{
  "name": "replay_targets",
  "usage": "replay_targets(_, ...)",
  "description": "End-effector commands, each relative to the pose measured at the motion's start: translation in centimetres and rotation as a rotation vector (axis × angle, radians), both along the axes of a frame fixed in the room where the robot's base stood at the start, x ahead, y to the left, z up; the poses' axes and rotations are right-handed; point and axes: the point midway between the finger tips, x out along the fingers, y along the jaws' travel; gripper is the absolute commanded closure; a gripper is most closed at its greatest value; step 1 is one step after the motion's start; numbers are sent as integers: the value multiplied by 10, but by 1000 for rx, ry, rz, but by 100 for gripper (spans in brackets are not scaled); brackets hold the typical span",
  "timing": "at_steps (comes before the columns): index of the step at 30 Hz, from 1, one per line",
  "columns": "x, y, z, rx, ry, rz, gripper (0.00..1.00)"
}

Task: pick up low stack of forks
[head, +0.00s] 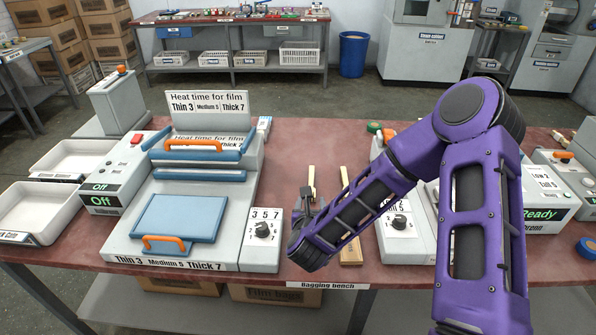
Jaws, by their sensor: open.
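Two narrow pale wooden pieces, apparently the wooden forks, lie on the red-brown bench between the heat sealer and my arm. The left wooden piece (311,174) shows only its far end; the rest is hidden by my gripper and wrist. The right wooden piece (351,253) is longer and is partly covered by my forearm. I cannot tell their heights or which is the low stack of forks. My gripper (307,204) is open and small in view, over or beside the left wooden piece. Its fingertips are mostly hidden, and no contact can be made out.
A heat sealer (180,217) with a dial box (264,238) stands to the left of my gripper. Another dial unit (405,237) stands to the right behind my arm. White trays (38,207) sit at the far left. The bench (285,160) has bare room behind the wooden pieces.

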Motion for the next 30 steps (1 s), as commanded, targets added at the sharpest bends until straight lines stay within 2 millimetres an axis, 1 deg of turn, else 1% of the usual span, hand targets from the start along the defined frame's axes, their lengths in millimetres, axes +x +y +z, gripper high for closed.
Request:
replay_targets(2,0,1,0,28,1,-8,42)
replay_targets(5,12,1,-4,34,-3,-11,42)
replay_targets(15,80,0,-33,30,-3,-9,42)
replay_targets(18,95,0,-39,30,-3,-9,42)
replay_targets(21,105,0,-44,29,-2,-9,42)
replay_targets(26,113,0,-47,29,-1,-8,42)
replay_targets(30,129,-1,-54,28,-2,-8,42)
